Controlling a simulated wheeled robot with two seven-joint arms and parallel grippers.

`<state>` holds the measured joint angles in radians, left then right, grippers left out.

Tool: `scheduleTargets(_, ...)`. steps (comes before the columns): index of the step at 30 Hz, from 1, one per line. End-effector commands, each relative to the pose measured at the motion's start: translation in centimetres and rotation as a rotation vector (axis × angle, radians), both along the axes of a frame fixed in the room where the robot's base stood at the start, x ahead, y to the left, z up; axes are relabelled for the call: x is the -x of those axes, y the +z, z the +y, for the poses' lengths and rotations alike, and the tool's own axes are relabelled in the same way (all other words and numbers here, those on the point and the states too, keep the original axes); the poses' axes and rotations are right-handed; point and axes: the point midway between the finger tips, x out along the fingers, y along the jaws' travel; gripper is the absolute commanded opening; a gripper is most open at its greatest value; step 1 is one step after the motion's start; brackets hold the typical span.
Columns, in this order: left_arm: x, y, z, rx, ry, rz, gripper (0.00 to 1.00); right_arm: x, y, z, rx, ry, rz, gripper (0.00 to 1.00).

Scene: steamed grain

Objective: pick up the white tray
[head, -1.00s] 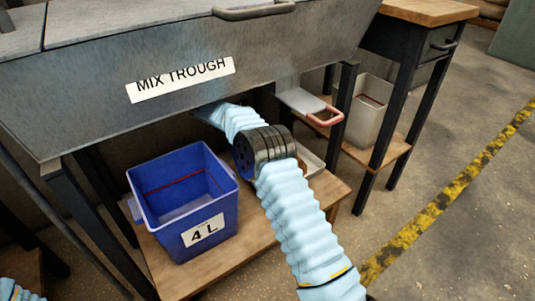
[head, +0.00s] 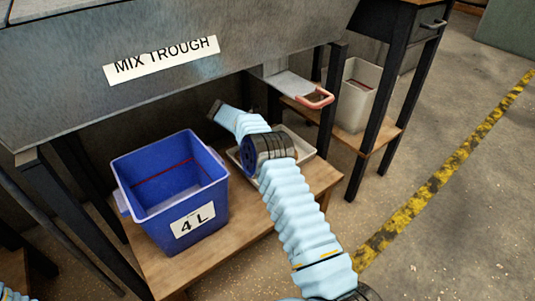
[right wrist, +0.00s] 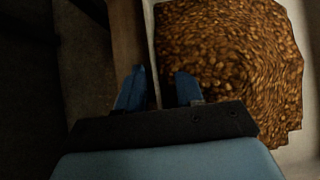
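The white tray (head: 304,153) sits on the wooden shelf under the mix trough, partly hidden behind my right arm in the head view. In the right wrist view the tray (right wrist: 149,35) is filled with brown grain, and its pale left wall runs up from between my fingers. My right gripper (right wrist: 160,80) is open, its two blue fingers apart at the tray's left edge. I cannot tell how far above the rim they are. My right gripper's fingers are not clear in the head view. My left gripper is out of view; only a bit of that arm shows at the bottom left.
A blue 4 L bin (head: 172,195) stands on the shelf (head: 245,245) left of my right arm. The mix trough (head: 60,95) overhangs the shelf. A red-handled slide (head: 316,97) juts out above the tray. A pale bin (head: 357,95) stands on the lower shelf at right.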

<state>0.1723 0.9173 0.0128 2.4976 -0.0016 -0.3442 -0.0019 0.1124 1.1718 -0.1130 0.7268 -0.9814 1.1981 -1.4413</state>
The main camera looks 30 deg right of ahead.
Motion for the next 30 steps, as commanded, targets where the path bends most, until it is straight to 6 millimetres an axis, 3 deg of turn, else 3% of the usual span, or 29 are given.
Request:
scheduleTargets(6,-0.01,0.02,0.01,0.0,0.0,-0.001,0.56,-0.05,-0.03,-0.09,0.0,0.001,-0.002,0.34)
scheduleTargets(13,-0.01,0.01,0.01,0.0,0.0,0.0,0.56,-0.04,-0.04,-0.08,0.0,0.001,-0.001,0.0)
scheduleTargets(30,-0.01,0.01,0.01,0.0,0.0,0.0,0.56,-0.04,-0.03,-0.1,0.0,0.001,-0.002,0.0)
